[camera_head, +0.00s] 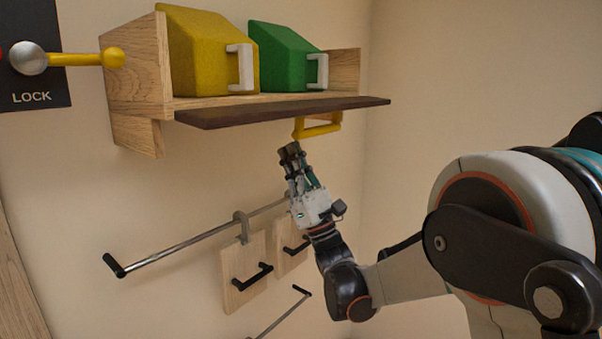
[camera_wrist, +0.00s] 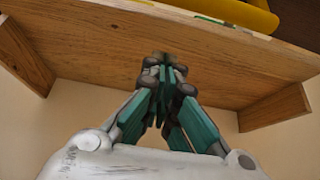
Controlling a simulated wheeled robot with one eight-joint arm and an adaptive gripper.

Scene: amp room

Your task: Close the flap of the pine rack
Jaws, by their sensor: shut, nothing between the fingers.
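The pine rack (camera_head: 138,72) is fixed high on the wall. Its dark brown flap (camera_head: 280,111) is open, folded out about level along the front edge of the shelf. A yellow bar handle (camera_head: 318,130) hangs from the flap's underside, towards its right end. My gripper (camera_head: 290,150) points up just below the handle, shut and empty. In the wrist view, my gripper (camera_wrist: 163,62) is in front of the rack's wooden underside (camera_wrist: 90,60). The yellow handle (camera_wrist: 235,14) and part of the dark flap (camera_wrist: 288,28) show at the top right edge.
A yellow bin (camera_head: 205,55) and a green bin (camera_head: 282,58) with white handles stand on the rack. A LOCK panel (camera_head: 35,80) with a yellow lever (camera_head: 85,60) is at left. Below, a metal rail (camera_head: 190,240) and wooden panels (camera_head: 240,275) with black handles are near my arm.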

